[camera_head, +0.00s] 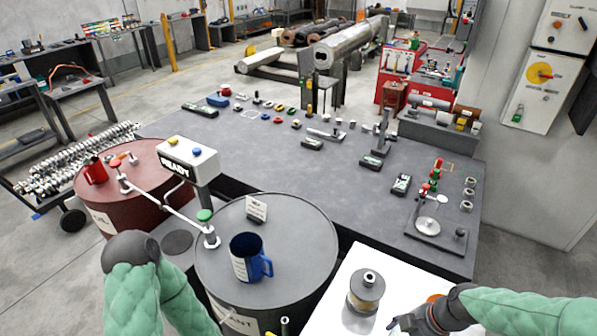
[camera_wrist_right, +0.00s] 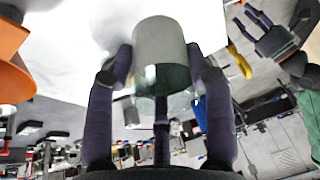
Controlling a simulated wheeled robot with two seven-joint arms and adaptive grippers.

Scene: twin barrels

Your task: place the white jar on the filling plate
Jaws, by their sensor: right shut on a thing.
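My right gripper (camera_wrist_right: 165,75) is shut on the white jar (camera_wrist_right: 162,45), which has a pale cylindrical part and a clear glass part. In the head view the right gripper (camera_head: 394,326) is low at the bottom edge, over the white table, and the jar cannot be made out. A round pale metal plate (camera_head: 428,226), seemingly the filling plate, sits bare on a dark stand at the grey bench's right end, up and right of the gripper. My left gripper (camera_wrist_right: 262,32) shows in the wrist view with fingers spread and empty; in the head view it is out of frame.
An amber and metal vessel (camera_head: 366,290) stands on the white table (camera_head: 322,314) beside the right gripper. An orange thing (camera_head: 436,298) is partly behind my wrist. A blue mug (camera_head: 246,260) stands on the grey barrel (camera_head: 300,250). A valve post (camera_head: 434,180) rises behind the plate.

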